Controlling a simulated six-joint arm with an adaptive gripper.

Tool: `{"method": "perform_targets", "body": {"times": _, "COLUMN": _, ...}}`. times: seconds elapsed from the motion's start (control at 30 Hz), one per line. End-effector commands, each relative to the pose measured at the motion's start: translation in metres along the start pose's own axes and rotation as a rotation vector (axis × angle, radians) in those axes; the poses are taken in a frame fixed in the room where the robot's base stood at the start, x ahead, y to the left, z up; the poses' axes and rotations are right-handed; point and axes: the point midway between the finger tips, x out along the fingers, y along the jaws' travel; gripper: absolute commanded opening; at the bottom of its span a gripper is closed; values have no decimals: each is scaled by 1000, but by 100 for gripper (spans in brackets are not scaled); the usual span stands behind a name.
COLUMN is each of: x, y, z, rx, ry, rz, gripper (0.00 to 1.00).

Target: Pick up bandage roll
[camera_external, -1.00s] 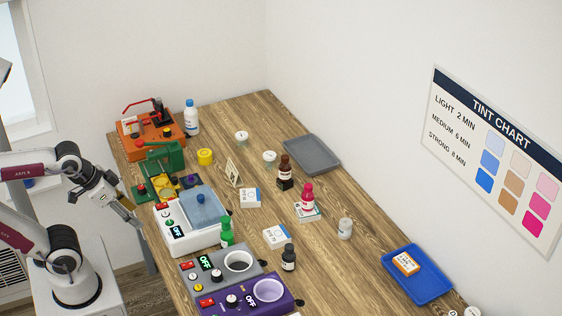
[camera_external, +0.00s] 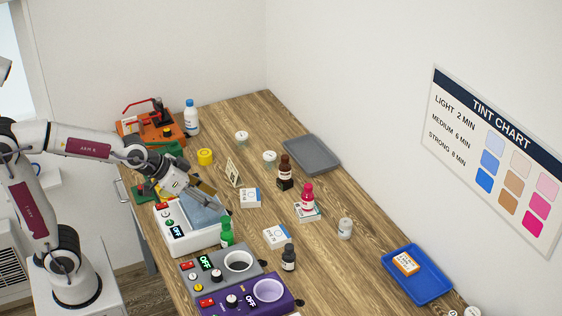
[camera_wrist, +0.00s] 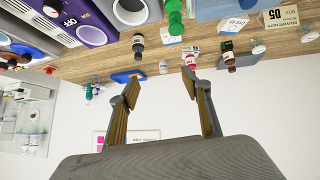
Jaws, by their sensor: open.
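No object is clearly readable as a bandage roll. Small pale cylinders stand on the table: one at the back (camera_external: 241,138), one near the middle (camera_external: 269,158), one at the right (camera_external: 345,229). A yellow roll-like object (camera_external: 205,157) stands behind my gripper. I cannot tell which is the bandage roll. My gripper (camera_external: 210,198) is above the white machine with the blue lid (camera_external: 185,238), apart from all the cylinders. In the wrist view my gripper (camera_wrist: 165,78) has its fingers wide apart with nothing between them.
A grey tray (camera_external: 312,154) lies at the back right and a blue tray (camera_external: 430,290) with an orange-white box at the front right. Bottles (camera_external: 307,196) and small boxes (camera_external: 250,197) fill the middle. Grey and purple machines (camera_external: 240,300) line the near left edge. Bare wood lies right of centre.

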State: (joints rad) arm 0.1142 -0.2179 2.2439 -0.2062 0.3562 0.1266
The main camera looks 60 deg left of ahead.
Motion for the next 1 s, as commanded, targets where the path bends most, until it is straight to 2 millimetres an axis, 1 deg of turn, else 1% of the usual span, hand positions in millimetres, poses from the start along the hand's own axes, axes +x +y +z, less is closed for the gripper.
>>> {"method": "perform_targets", "body": {"times": 0.03, "x": 11, "y": 3, "z": -8, "rx": 0, "ry": 10, "rz": 4, "gripper": 48}}
{"method": "perform_targets", "body": {"times": 0.2, "x": 43, "y": 10, "z": -32, "rx": -3, "ry": 56, "rz": 11, "gripper": 48}}
{"method": "perform_targets", "body": {"times": 0.5, "x": 102, "y": 20, "z": -68, "rx": -7, "ry": 136, "rz": 8, "gripper": 48}}
{"method": "perform_targets", "body": {"times": 0.73, "x": 149, "y": 27, "z": -88, "rx": -11, "ry": 197, "rz": -7, "gripper": 48}}
{"method": "perform_targets", "body": {"times": 1.0, "x": 205, "y": 32, "z": -101, "rx": -13, "ry": 264, "rz": -39, "gripper": 48}}
